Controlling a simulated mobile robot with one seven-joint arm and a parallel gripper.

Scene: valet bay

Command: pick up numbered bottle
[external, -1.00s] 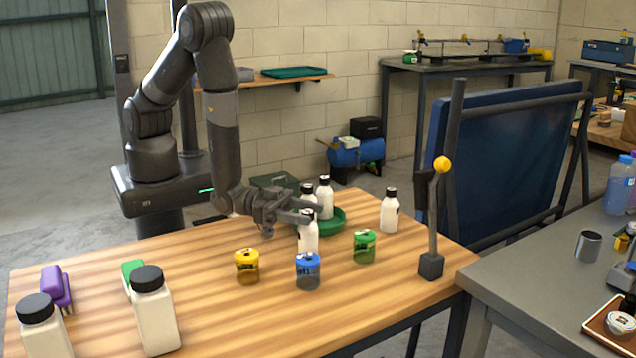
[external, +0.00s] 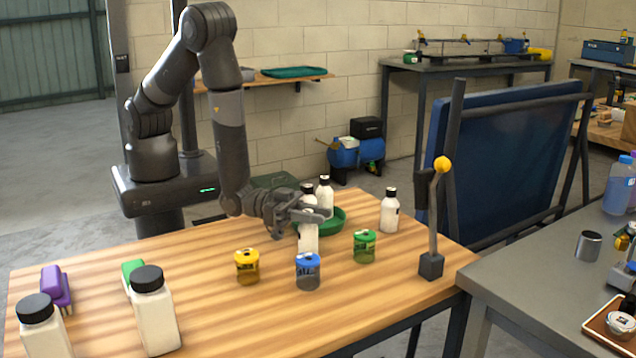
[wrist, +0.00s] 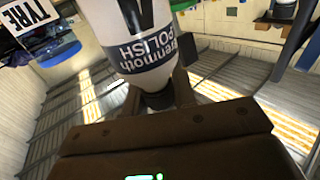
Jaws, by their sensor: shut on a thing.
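My gripper (external: 304,215) is shut on the cap end of a white bottle (external: 308,238) at the middle of the wooden table. The gripper hides the bottle's top in the external view. In the wrist view this bottle (wrist: 130,38) appears upside down, with a black cap and a dark band reading "POLISH". I can make out no number on it. Two similar bottles with black caps, one (external: 325,194) and another (external: 307,188), stand close behind at the green round tray (external: 338,222). A further bottle (external: 389,212) stands apart to the right.
A yellow can (external: 247,267), a blue can (external: 308,271) and a green can (external: 364,246) stand in front of the gripper. A lever post (external: 431,264) is at the right edge. Two large bottles and brushes occupy the left end. The left-centre tabletop is clear.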

